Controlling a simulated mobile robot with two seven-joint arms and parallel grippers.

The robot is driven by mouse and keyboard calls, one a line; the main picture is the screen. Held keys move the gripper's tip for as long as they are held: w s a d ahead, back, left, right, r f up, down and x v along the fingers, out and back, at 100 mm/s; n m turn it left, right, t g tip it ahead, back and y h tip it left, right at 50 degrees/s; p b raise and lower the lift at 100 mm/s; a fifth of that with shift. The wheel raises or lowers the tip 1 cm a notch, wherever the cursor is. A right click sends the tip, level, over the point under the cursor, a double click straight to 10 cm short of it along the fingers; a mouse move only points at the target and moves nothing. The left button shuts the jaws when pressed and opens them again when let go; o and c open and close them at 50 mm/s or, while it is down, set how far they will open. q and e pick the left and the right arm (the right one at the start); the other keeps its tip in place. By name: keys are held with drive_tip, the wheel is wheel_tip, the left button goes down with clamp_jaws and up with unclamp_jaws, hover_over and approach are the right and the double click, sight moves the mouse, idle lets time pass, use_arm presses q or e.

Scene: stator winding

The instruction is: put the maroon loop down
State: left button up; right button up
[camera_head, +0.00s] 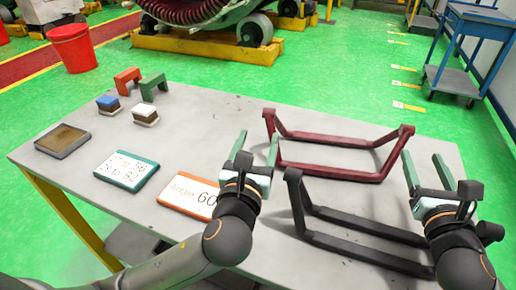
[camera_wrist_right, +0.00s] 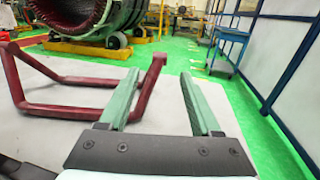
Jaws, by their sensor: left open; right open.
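The maroon loop (camera_head: 335,141) is a bent, angular frame resting on the right half of the table (camera_head: 215,130). It also shows at the left of the right wrist view (camera_wrist_right: 75,107), with one raised end near a green finger. My left gripper (camera_head: 256,147) is open and empty, by the loop's left end. My right gripper (camera_head: 427,170) is open and empty, just right of the loop's right raised end; it shows open in the right wrist view (camera_wrist_right: 160,100). Whether any finger touches the loop I cannot tell. A black loop (camera_head: 350,236) lies in front of it, between my arms.
An orange-edged card (camera_head: 188,194), a green-edged card (camera_head: 127,171), a shallow tray (camera_head: 62,141), two small blocks (camera_head: 144,114), (camera_head: 107,104) and red and green brackets (camera_head: 128,78), (camera_head: 153,85) occupy the left side. The table's middle back is clear. A blue cart (camera_head: 470,45) stands beyond.

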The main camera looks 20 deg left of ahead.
drive_tip(key=s+d, duration=0.1)
drive_tip(key=s, duration=0.5)
drive_tip(key=shift+s+d, duration=0.15)
drive_tip(key=shift+s, duration=0.2)
